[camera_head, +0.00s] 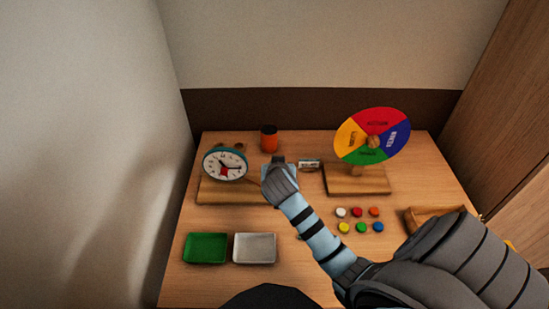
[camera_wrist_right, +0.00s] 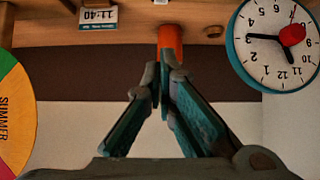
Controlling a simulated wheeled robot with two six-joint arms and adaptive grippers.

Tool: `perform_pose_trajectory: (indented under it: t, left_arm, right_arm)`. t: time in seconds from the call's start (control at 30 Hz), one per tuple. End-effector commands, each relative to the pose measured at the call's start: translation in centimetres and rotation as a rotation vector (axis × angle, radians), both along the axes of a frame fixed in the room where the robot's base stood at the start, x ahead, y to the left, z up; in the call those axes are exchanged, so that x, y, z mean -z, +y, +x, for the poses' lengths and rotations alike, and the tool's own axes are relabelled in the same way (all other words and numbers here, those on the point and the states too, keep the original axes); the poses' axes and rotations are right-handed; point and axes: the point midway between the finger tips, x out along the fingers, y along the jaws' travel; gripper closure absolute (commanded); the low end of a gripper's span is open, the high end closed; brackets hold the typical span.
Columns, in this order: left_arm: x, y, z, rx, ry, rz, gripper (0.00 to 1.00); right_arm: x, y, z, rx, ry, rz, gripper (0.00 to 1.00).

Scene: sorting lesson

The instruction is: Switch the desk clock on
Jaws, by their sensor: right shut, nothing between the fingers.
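A small digital clock (camera_head: 309,165) stands near the back of the desk, between the teal dial clock and the colour wheel. I cannot tell whether that face is lit. A round teal-rimmed dial clock (camera_head: 224,165) with a white face stands on a wooden base at the left; its red knob (camera_wrist_right: 291,35) shows in the wrist view. My right gripper (camera_wrist_right: 162,72) is shut and empty, to the left of the digital clock in the head view. My left gripper is not in view.
An orange cup (camera_head: 269,138) stands behind my right gripper. A season wheel (camera_head: 374,137) stands at the back right. Several coloured buttons (camera_head: 358,212) and a wooden tray (camera_head: 413,219) lie at right. Green (camera_head: 205,248) and white (camera_head: 254,248) trays lie at front left.

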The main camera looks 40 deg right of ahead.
Motion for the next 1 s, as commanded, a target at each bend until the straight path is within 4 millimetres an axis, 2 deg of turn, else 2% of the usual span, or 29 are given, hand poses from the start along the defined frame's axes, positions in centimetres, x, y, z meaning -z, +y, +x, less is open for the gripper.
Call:
perform_pose_trajectory:
  t: [0.13,0.27,0.43,0.7,0.83,1.0]
  left_arm:
    - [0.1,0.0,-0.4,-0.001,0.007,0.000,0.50]
    - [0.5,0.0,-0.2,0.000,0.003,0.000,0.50]
    - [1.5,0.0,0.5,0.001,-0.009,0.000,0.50]
    - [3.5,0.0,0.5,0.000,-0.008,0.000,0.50]
    - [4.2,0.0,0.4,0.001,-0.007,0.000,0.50]
    - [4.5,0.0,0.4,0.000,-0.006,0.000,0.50]
  right_arm:
    - [0.2,-0.2,0.0,0.002,0.001,0.000,1.00]
    - [1.1,-0.8,0.8,0.001,0.003,0.000,1.00]
    - [3.2,-2.3,2.9,0.000,0.003,-0.001,1.00]
    - [6.9,-5.0,6.5,0.000,0.004,0.001,1.00]
    - [9.0,-5.0,6.7,-0.002,0.004,0.002,1.00]
    - [10.0,-5.1,6.8,-0.003,0.002,0.001,1.00]
